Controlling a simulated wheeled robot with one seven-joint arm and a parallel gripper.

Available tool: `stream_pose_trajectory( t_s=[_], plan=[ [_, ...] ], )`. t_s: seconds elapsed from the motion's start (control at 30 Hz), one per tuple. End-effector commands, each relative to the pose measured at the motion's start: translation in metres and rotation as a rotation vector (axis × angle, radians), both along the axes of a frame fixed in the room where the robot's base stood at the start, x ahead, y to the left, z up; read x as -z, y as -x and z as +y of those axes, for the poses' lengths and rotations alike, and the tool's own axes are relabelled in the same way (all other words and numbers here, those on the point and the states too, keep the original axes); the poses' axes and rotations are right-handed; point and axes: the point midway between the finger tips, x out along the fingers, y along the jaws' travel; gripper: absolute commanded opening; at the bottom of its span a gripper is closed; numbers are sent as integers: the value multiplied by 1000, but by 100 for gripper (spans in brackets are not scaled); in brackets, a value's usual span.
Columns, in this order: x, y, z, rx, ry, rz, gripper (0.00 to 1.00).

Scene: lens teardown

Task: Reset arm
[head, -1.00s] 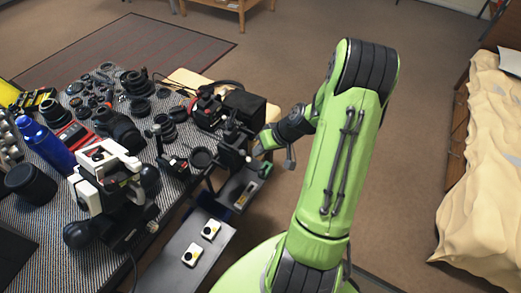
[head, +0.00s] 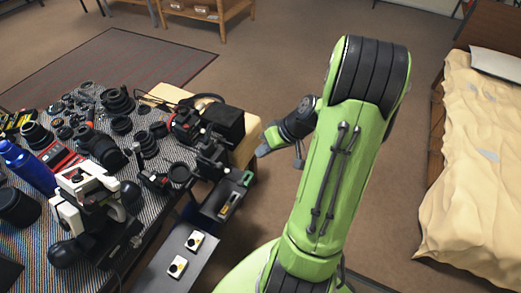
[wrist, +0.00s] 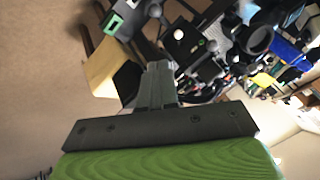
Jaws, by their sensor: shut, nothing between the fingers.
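My gripper (head: 263,151) is at the end of my green arm, in the middle of the head view. It is to the right of the cluttered table and apart from everything on it. In the wrist view my gripper (wrist: 158,68) shows its fingers together, with nothing between them. The table's equipment lies beyond the fingertips there.
A table with a striped cloth (head: 150,228) holds lenses, a blue bottle (head: 27,167) and a white-and-black device (head: 82,200). A grey shelf (head: 208,248) bears two small white boxes. A bed (head: 470,170) stands at right. Open floor (head: 275,60) lies behind my arm.

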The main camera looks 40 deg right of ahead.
Motion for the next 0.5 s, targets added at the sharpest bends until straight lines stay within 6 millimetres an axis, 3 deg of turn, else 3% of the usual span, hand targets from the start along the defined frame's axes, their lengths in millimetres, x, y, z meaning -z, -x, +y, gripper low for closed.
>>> stream_pose_trajectory(
  t_s=[0.4,0.5],
  plan=[
    [1,0,0,0,0,0,0],
    [-10,-2,9,-22,23,14,0]
  ],
)
